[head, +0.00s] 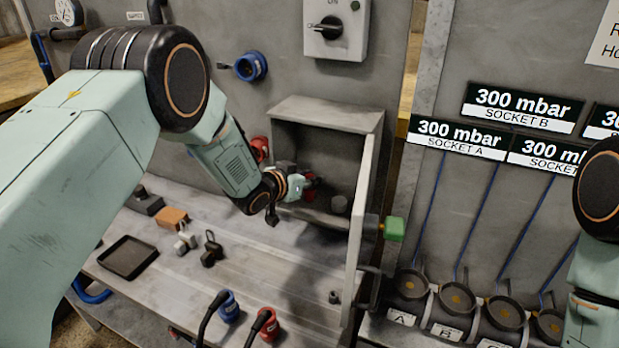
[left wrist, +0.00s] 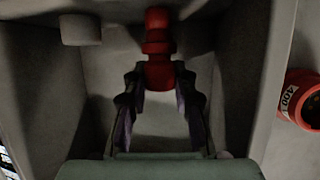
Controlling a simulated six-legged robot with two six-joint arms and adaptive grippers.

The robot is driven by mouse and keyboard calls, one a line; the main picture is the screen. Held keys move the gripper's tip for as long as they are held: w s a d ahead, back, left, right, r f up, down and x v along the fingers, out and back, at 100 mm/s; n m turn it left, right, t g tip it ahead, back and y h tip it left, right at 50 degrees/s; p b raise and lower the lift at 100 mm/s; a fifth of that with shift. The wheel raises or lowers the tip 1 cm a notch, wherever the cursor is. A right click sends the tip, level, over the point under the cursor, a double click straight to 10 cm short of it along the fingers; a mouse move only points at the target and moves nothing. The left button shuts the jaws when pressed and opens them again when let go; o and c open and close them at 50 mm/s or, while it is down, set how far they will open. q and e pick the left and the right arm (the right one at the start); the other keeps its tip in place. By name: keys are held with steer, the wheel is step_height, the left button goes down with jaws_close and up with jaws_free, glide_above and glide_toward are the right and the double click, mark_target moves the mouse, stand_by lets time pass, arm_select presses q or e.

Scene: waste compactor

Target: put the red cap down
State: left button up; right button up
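The red cap (left wrist: 158,45) is a stepped red cylinder at the top middle of the left wrist view. In the head view the red cap (head: 311,179) shows small and partly hidden inside an open grey wall box (head: 322,108). My left gripper (head: 304,188) reaches into this box from the left. In the left wrist view the fingertips of my left gripper (left wrist: 158,76) lie against both sides of the cap's near end, shut on it. Whether the cap touches the box floor I cannot tell. My right arm shows at the right edge of the head view, its gripper out of view.
A grey cylinder (head: 339,204) stands in the box, to the cap's right in the head view. The box's open door (head: 358,225) bounds its right side. A red connector (head: 260,148) sits on the wall left of the box. The bench holds a black tray (head: 128,257) and padlocks.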

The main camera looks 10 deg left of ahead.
arm_select(q)
steer(key=o, duration=0.4)
steer(key=shift+s+r, duration=0.25)
steer(key=shift+s, duration=0.05)
steer(key=shift+w+f, duration=0.15)
steer(key=v, duration=1.2)
